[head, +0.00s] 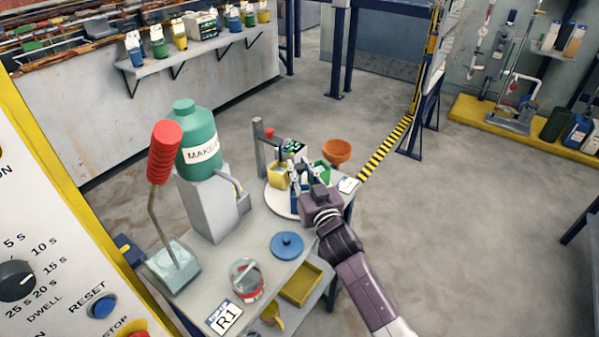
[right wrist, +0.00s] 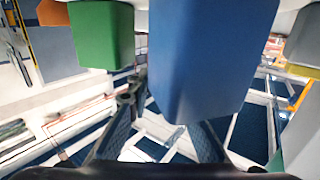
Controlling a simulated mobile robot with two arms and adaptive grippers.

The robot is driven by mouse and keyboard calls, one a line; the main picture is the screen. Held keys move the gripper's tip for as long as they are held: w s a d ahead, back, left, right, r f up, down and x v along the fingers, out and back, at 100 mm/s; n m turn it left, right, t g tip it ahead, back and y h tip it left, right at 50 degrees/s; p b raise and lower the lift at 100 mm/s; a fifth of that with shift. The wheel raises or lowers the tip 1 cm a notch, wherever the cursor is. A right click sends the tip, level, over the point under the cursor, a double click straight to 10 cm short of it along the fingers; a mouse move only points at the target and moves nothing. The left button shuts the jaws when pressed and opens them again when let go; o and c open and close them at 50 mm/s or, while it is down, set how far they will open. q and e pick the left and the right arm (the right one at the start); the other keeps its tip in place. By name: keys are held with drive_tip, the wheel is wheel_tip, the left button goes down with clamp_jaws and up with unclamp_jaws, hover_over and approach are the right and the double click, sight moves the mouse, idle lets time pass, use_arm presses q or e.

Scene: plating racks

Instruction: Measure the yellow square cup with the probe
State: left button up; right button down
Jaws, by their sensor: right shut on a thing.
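The yellow square cup (head: 278,177) stands on a round white turntable (head: 277,203) at the back of the small table, left of my right gripper. My right gripper (head: 306,178) is at the turntable's right side. In the right wrist view its fingers (right wrist: 170,125) are shut on a blue square cup (right wrist: 208,55). A green cup (head: 320,168) is close by and also shows in the right wrist view (right wrist: 102,35). A grey post with a red part (head: 259,146) stands behind the yellow cup; I cannot tell whether it carries the probe. My left gripper is not in view.
An orange bowl (head: 337,151) is behind my gripper. A teal bottle (head: 198,145), a red-handled lever (head: 163,150), a blue lid (head: 287,244), a glass jar (head: 246,278) and a yellow tray (head: 301,284) are nearer.

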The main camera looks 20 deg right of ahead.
drive_tip(key=shift+m+h+b, duration=0.6)
drive_tip(key=shift+h+b, duration=0.15)
drive_tip(key=shift+h, duration=0.15)
drive_tip(key=c, duration=1.7)
unclamp_jaws()
drive_tip(key=shift+s, duration=0.55)
drive_tip(key=s, duration=0.7)
drive_tip(key=s+a, duration=0.1)
drive_tip(key=s, duration=0.3)
